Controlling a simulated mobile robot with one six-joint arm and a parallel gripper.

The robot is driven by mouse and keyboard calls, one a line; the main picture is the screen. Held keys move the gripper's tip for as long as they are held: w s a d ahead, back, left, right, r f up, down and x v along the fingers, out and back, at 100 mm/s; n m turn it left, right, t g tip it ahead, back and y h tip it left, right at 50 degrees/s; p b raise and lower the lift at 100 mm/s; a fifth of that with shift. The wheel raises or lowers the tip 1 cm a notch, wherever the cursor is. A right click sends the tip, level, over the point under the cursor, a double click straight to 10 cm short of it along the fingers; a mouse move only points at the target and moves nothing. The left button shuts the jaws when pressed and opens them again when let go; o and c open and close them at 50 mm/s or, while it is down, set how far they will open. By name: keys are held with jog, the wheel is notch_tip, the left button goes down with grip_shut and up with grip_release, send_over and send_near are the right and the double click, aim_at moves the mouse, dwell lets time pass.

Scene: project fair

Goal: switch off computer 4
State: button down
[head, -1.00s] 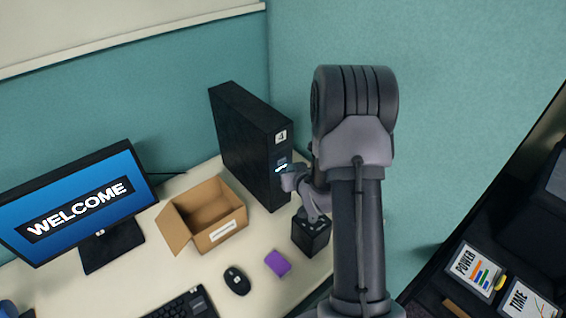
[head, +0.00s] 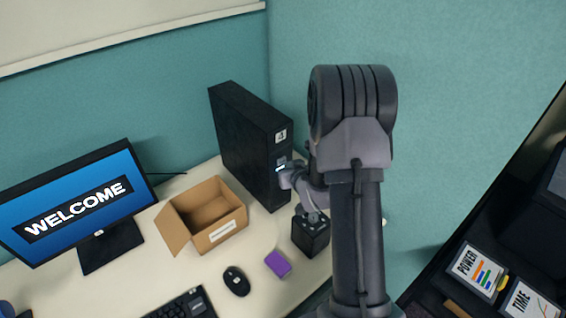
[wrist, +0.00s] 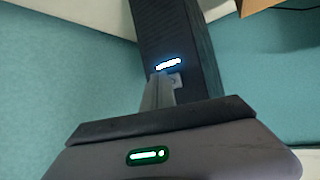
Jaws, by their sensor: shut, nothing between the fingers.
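Computer 4 is a black tower (head: 240,140) with a "4" label, standing on the desk against the partition corner. A small light glows on its front panel, and it shows as a bright white-blue bar in the wrist view (wrist: 169,64). My gripper (head: 283,172) is at the front of the tower, just below the light. In the wrist view my gripper's fingers (wrist: 161,80) are together, with their tips at or very near the front panel by a small light-coloured square (wrist: 175,80). I cannot tell whether they touch. The monitor (head: 80,205) at the left is lit and reads "WELCOME".
An open cardboard box (head: 205,214) stands left of the tower. A black container (head: 311,236) stands below my gripper. A purple block (head: 278,264), a mouse (head: 236,281) and a keyboard (head: 185,304) lie on the front of the desk.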

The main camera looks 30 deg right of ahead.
jog(key=shift+w, duration=0.35)
jog(key=shift+b, duration=0.3)
jog(key=s+b, duration=0.3)
jog(key=s, duration=0.4)
jog(key=shift+s+d, duration=0.3)
jog(key=shift+d, duration=0.15)
dwell(0.4)
jog(key=s+a+r+m+g+y, duration=0.1)
jog(key=s+a+r+g, duration=0.1)
jog(key=s+a+r, duration=0.45)
jog(key=s+a+r+g+y, duration=0.1)
jog(key=s+a+r+g, duration=0.15)
jog(key=a+r, duration=0.7)
jog(key=s+a+r+g+y+b, duration=0.1)
jog(key=s+a+y, duration=0.2)
jog(key=s+a, duration=0.9)
jog(key=shift+s+a, duration=0.4)
jog(key=shift+s, duration=0.3)
